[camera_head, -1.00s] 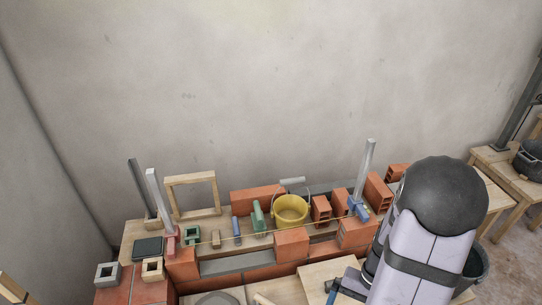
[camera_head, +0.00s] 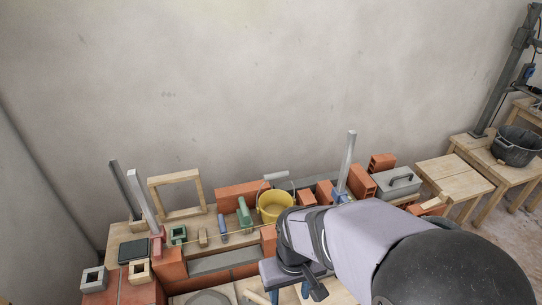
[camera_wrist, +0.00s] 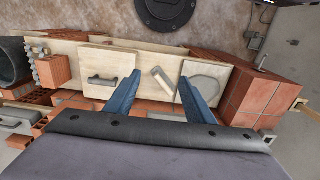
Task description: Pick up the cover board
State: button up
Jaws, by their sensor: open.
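A pale wooden board with a dark bar handle, which looks like the cover board (camera_wrist: 98,62), lies flat in the wrist view, left of my gripper's left finger. My gripper (camera_wrist: 160,92) is open, its two blue fingers apart, with nothing held between them. The fingers point toward the plank bench, and a small pale wooden piece (camera_wrist: 163,84) shows between their tips. In the head view my gripper (camera_head: 289,294) is at the bottom edge, and my arm hides the handled board.
A second board with a grey round patch (camera_wrist: 207,78) lies right of the fingers. Bricks, a yellow bucket (camera_head: 276,206) and upright metal posts (camera_head: 345,165) stand behind my arm.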

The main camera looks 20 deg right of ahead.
jog(key=shift+c, duration=0.3)
jog(key=m+h+b, duration=0.4)
jog(key=m+b, duration=1.3)
jog(key=b, duration=0.2)
send_near(331, 270)
jog(key=f, duration=0.3)
jog(key=shift+s+a, duration=0.15)
jog(key=shift+s, duration=0.2)
jog(key=shift+w+d+f+m+h, duration=0.15)
jog(key=shift+d+m+h, duration=0.15)
jog(key=shift+d+m, duration=0.15)
jog(key=shift+x, duration=1)
jog(key=shift+d+p+x, duration=0.25)
jog(key=shift+p+x, duration=0.1)
jog(key=shift+x, duration=1.55)
jog(key=shift+w+d+f, duration=0.2)
jog(key=shift+d+f, duration=0.05)
jog(key=shift+f, duration=0.35)
jog(key=shift+f+b, duration=0.2)
jog(key=shift+b, duration=0.45)
